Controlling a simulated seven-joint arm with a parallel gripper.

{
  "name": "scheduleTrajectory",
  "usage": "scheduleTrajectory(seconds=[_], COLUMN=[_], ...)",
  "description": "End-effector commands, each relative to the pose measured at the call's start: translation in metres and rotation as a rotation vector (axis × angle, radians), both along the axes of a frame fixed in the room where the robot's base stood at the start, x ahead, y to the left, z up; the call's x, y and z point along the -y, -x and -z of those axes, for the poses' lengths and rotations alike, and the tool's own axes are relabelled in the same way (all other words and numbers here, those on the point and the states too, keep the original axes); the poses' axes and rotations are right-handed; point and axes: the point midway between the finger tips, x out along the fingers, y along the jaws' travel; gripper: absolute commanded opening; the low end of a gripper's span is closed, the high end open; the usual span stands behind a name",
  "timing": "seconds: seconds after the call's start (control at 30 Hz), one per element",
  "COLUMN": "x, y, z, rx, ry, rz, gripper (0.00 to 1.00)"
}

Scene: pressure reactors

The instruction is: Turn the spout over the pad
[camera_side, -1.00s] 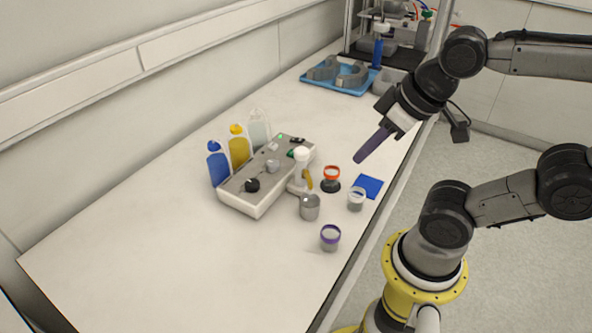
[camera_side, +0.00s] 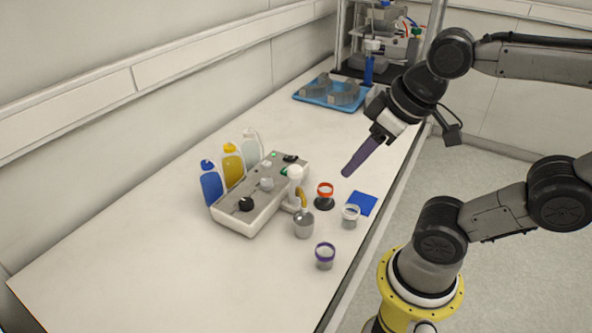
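The spout (camera_side: 302,198) is a short yellow curved tube on a white-headed column (camera_side: 295,173), at the right side of a pale machine. Its end points down near a grey metal cup (camera_side: 303,226); I cannot tell whether it is directly above it. The blue square pad (camera_side: 361,203) lies flat to the right of the spout, near the table edge. My gripper (camera_side: 347,172) is in the air right of the spout and above the pad in the picture. A long purple finger-like bar points down-left from it. Whether the fingers are parted is not visible.
A red-rimmed jar (camera_side: 325,195), a white-rimmed jar (camera_side: 350,216) and a purple-rimmed jar (camera_side: 325,256) stand around the spout. Blue, yellow and clear bottles line the machine (camera_side: 235,222). A blue tray (camera_side: 318,96) lies behind. The table's front left is clear.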

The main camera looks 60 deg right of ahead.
Motion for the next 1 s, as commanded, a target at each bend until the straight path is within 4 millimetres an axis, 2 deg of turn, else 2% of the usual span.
scheduleTrajectory(seconds=[0.03, 0.17, 0.3, 0.4, 0.57, 0.7, 0.83, 1.0], x=[0.002, 0.009, 0.023, 0.037, 0.065, 0.089, 0.103, 0.11], y=[-0.01, -0.037, -0.075, -0.104, -0.15, -0.178, -0.189, -0.188], z=[-0.01, -0.031, -0.044, -0.046, -0.035, -0.014, 0.005, 0.019], rx=[-0.017, -0.079, -0.162, -0.227, -0.327, -0.397, -0.444, -0.473], ry=[-0.001, -0.004, -0.01, -0.018, -0.037, -0.054, -0.066, -0.074], rz=[0.01, 0.048, 0.099, 0.143, 0.211, 0.258, 0.287, 0.304], gripper=[0.54, 0.77, 0.77, 0.77, 0.77, 0.77, 0.77, 0.77])
